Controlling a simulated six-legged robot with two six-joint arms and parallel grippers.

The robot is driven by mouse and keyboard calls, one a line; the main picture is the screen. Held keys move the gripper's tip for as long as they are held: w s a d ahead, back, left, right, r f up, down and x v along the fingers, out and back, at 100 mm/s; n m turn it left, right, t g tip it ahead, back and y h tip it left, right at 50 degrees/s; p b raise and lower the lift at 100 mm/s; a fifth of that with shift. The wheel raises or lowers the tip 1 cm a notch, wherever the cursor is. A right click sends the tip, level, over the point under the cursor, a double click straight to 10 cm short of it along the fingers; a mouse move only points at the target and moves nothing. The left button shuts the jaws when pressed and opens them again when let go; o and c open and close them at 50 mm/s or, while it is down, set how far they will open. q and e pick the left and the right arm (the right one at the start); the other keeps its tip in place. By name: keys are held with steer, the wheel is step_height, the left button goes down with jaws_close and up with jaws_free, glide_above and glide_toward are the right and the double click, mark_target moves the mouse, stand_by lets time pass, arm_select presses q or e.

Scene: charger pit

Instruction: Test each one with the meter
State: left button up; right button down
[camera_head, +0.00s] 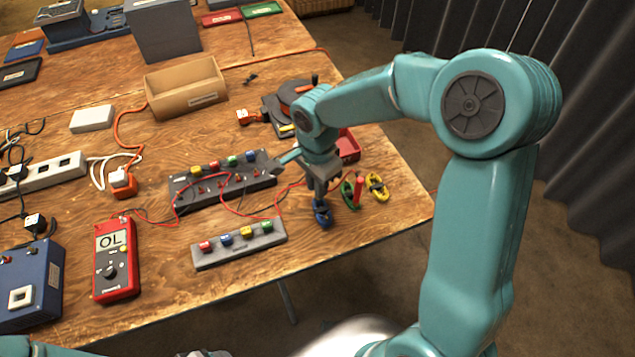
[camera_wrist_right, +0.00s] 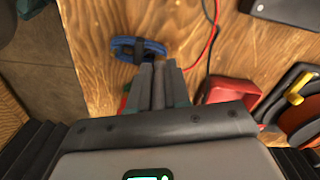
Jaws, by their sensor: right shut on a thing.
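The red meter (camera_head: 117,262) lies at the table's left front, its display reading OL. A dark test block (camera_head: 222,180) with coloured plugs and a red lead across it lies in the middle. My right gripper (camera_head: 321,193) points down near the right edge, shut on the blue cable coil (camera_head: 322,214). In the right wrist view the fingers (camera_wrist_right: 160,75) are together, with the blue coil (camera_wrist_right: 138,49) at their tips; the grip itself is mostly hidden. A green coil (camera_head: 346,194) and a yellow coil (camera_head: 377,187) lie to the right. Only a grey sliver of my left gripper may show at the bottom edge.
A grey rack (camera_head: 238,244) with coloured labels lies in front of the test block. A red tray (camera_head: 349,146) sits behind my right gripper. A wooden box (camera_head: 186,88) stands farther back. A blue box (camera_head: 32,285) and power strip (camera_head: 40,174) occupy the left.

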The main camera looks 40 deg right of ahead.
steer(key=shift+f+b, duration=0.3)
steer(key=shift+b, duration=0.05)
stand_by(0.4)
steer(key=c, duration=0.7)
jaws_free()
steer(key=shift+r, duration=0.1)
steer(key=shift+r+p, duration=2.65)
steer(key=shift+r, duration=1.1)
steer(key=shift+s+a+f, duration=0.1)
